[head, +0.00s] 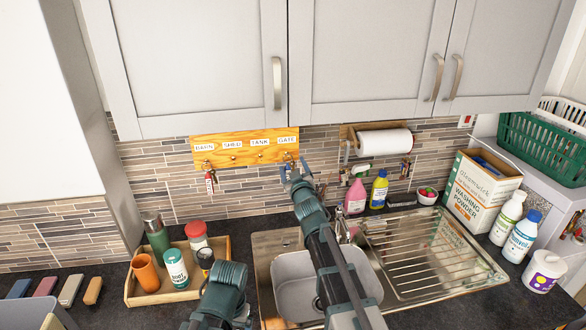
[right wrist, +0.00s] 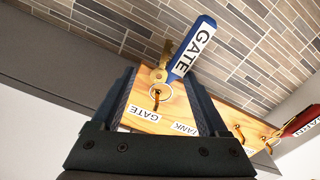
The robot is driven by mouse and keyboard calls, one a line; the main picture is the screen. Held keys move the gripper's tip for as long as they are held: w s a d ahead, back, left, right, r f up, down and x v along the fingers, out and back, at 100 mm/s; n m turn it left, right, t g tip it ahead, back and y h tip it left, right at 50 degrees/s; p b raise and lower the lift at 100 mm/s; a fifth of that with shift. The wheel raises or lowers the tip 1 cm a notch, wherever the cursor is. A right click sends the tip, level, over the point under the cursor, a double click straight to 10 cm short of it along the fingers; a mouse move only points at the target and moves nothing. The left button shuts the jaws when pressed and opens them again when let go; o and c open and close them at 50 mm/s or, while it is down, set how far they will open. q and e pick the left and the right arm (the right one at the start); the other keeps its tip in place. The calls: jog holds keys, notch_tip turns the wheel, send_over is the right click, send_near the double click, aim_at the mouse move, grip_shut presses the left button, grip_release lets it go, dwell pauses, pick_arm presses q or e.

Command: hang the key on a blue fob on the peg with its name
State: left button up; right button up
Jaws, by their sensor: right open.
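The blue fob (right wrist: 194,48), marked GATE, shows in the right wrist view with its brass key (right wrist: 160,72) and ring (right wrist: 168,92). The ring appears to be on the brass peg (right wrist: 155,98) by the GATE label (right wrist: 146,113) of the wooden key board (head: 245,147). My right gripper (head: 294,176) is open at the board's right end, its fingers apart on either side of the ring and peg in the wrist view. It largely hides the fob in the head view. My left arm shows at the bottom, but its gripper does not.
A red fob (head: 210,181) hangs at the BARN peg; the SHED and TANK pegs look empty. Below are a wooden tray (head: 140,299) with bottles and cups, a sink (head: 290,272), and soap bottles (head: 355,197). Cupboards (head: 195,60) overhang the board. A paper roll (head: 384,142) is to its right.

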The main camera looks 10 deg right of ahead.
jog(key=shift+s, duration=0.15)
jog(key=s, duration=1.4)
jog(key=s+a+f+g+b, duration=0.2)
jog(key=s+f+g+b, duration=0.1)
jog(key=f, duration=0.5)
jog(key=s+a+f+m+g+b, duration=0.1)
jog(key=s+a+f+g+b, duration=0.15)
jog(key=f, duration=0.65)
jog(key=s+a+f+g+b, duration=0.2)
jog(key=f+g+b, duration=0.2)
jog(key=f, duration=0.4)
pick_arm(q)
notch_tip(320, 180, down, 15)
jog(key=b, duration=0.5)
pick_arm(e)
jog(key=s+a+f+g, duration=0.1)
jog(key=s+f+g, duration=0.1)
jog(key=s+f, duration=0.2)
jog(key=s+a+f+g, duration=0.2)
jog(key=s+f+g, duration=0.1)
jog(key=s, duration=0.4)
jog(key=s+a+f+g+h, duration=0.1)
jog(key=s+f+g, duration=0.2)
jog(key=s+f, duration=0.2)
jog(key=shift+s+a+g, duration=0.25)
jog(key=shift+s+a, duration=0.1)
jog(key=shift+s, duration=0.05)
jog(key=shift+s+r, duration=0.1)
jog(key=shift+s, duration=0.25)
